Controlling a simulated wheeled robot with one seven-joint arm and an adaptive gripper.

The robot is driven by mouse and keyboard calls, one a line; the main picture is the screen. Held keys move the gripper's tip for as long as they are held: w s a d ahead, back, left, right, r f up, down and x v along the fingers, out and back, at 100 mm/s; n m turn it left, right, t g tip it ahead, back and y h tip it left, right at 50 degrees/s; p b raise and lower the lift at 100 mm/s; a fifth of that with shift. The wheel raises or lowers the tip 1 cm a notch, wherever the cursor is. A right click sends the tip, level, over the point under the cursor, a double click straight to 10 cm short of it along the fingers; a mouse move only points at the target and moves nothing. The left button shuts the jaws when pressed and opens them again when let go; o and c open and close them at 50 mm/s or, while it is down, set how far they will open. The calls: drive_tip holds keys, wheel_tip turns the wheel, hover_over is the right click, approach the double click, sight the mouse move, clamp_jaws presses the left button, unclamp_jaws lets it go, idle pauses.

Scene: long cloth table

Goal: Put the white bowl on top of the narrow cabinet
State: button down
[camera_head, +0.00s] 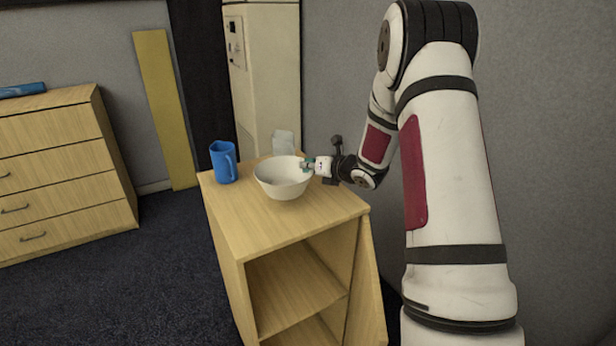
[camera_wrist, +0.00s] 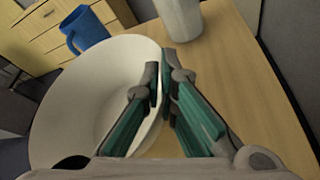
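The white bowl (camera_head: 280,180) is upright at the top of the narrow wooden cabinet (camera_head: 335,208), near the middle. I cannot tell whether its base touches the top or hangs just above it. My gripper (camera_head: 308,165) is at the bowl's right rim. In the wrist view, my gripper's fingertips (camera_wrist: 161,84) are close together with the rim of the bowl (camera_wrist: 75,95) between them, one finger inside and one outside. The fingers hide part of the rim.
A blue mug (camera_head: 223,162) stands on the cabinet left of the bowl. A pale cup (camera_head: 283,143) stands behind it. The cabinet top's front right (camera_wrist: 245,85) is clear. A drawer chest (camera_head: 60,150) with a blue object (camera_head: 22,90) stands left, across open floor.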

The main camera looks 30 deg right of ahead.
drive_tip(key=shift+f, duration=1.75)
drive_tip(key=shift+f, duration=0.2)
drive_tip(key=c, duration=1.8)
unclamp_jaws()
drive_tip(key=shift+s+r, duration=0.1)
